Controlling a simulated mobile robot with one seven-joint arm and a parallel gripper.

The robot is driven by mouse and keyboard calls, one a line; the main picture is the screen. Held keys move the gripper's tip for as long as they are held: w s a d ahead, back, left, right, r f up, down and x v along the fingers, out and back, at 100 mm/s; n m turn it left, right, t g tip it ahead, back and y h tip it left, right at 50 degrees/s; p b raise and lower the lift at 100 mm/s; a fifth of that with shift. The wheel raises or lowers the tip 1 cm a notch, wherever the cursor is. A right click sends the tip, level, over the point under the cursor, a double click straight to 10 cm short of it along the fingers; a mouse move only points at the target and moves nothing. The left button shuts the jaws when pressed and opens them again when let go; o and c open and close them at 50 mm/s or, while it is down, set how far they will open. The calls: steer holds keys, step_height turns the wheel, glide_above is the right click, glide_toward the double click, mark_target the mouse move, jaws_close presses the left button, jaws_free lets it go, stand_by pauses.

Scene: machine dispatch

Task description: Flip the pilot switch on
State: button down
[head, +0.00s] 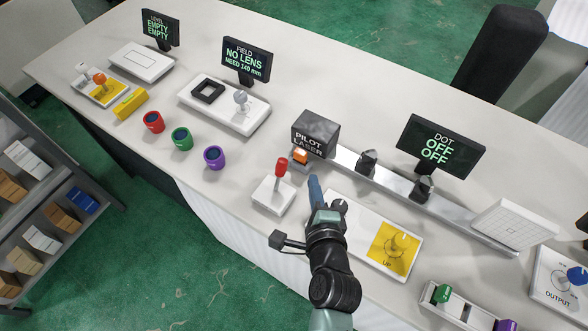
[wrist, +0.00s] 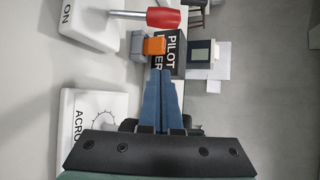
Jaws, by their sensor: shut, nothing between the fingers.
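The black PILOT LASER box (head: 316,132) stands on the bench. A small orange switch (head: 300,156) on a grey block is at its front left. In the wrist view the orange switch (wrist: 154,46) is just beyond my fingertips, slightly left, beside the box (wrist: 172,50). My gripper (head: 313,181) is shut and empty, its blue fingers together; in the wrist view the tips (wrist: 162,73) appear close to the switch, but I cannot tell whether they touch. The display (head: 440,147) reads DOT OFF OFF.
A red-handled lever (head: 281,167) on a white base stands just left of my fingers; its base shows ON in the wrist view (wrist: 76,22). A metal rail (head: 390,185) runs right from the box. A white plate with a yellow dial (head: 397,243) lies to the right.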

mark_target(281, 167)
steer(key=x, duration=0.5)
steer(key=shift+w, duration=0.1)
steer(key=a, duration=0.1)
steer(key=a+r+p, duration=0.1)
steer(key=p, duration=0.1)
steer(key=shift+s+a+r, duration=0.15)
steer(key=shift+s+a, duration=0.2)
steer(key=shift+a, duration=0.05)
steer(key=shift+s+a+p, duration=0.1)
steer(key=shift+a+p, duration=0.2)
steer(key=shift+a, duration=0.15)
